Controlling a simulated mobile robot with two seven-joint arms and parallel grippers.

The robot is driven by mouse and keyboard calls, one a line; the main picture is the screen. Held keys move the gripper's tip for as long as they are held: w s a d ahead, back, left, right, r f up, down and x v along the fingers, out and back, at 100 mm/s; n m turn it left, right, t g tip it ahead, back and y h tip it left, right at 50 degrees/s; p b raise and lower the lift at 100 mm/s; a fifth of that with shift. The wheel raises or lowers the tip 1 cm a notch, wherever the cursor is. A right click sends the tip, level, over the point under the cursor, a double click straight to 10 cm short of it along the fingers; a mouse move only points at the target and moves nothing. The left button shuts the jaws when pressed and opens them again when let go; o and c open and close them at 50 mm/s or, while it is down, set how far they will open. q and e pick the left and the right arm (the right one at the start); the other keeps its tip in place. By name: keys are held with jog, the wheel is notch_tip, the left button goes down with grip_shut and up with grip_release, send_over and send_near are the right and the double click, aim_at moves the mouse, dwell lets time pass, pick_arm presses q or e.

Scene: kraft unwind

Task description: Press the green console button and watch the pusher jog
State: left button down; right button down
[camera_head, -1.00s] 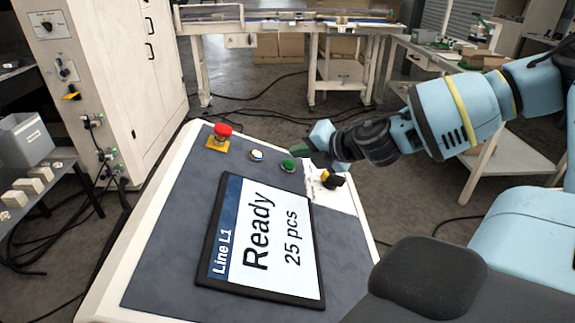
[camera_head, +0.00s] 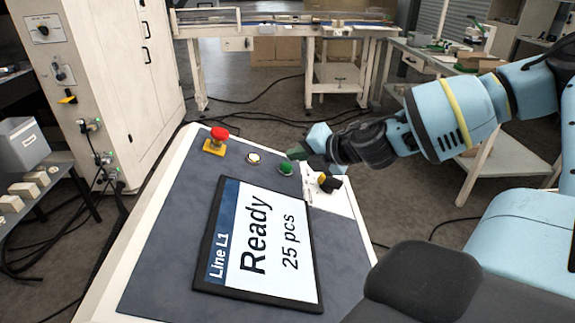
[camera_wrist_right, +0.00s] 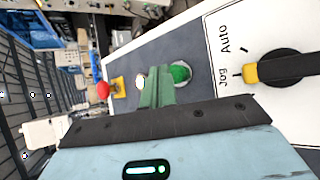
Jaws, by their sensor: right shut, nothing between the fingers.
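The green console button (camera_head: 286,167) sits on the grey sloping console (camera_head: 165,240), to the right of a white button and a red emergency stop. My right gripper (camera_head: 294,153) is shut and empty, its green fingertips just above and beside the green button. In the right wrist view the green button (camera_wrist_right: 181,72) shows just beyond the green fingers (camera_wrist_right: 157,90), partly covered by them; I cannot tell whether they touch. The console screen (camera_head: 260,245) reads "Line L1 Ready 25 pcs". No pusher can be made out clearly. My left gripper is not in view.
The red emergency stop (camera_head: 219,134) on its yellow base and the white button (camera_head: 254,158) stand left of the green button. A black and yellow selector (camera_head: 329,182) by Auto and Jog labels is close on the right. A conveyor bench (camera_head: 290,30) stands behind.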

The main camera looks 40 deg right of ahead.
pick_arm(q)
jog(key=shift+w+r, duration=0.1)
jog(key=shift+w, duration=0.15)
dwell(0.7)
pick_arm(e)
jog(key=shift+f, duration=0.1)
jog(key=shift+w+a+f+b, duration=0.1)
jog(key=shift+a+f+b, duration=0.05)
jog(key=shift+f+b, duration=0.2)
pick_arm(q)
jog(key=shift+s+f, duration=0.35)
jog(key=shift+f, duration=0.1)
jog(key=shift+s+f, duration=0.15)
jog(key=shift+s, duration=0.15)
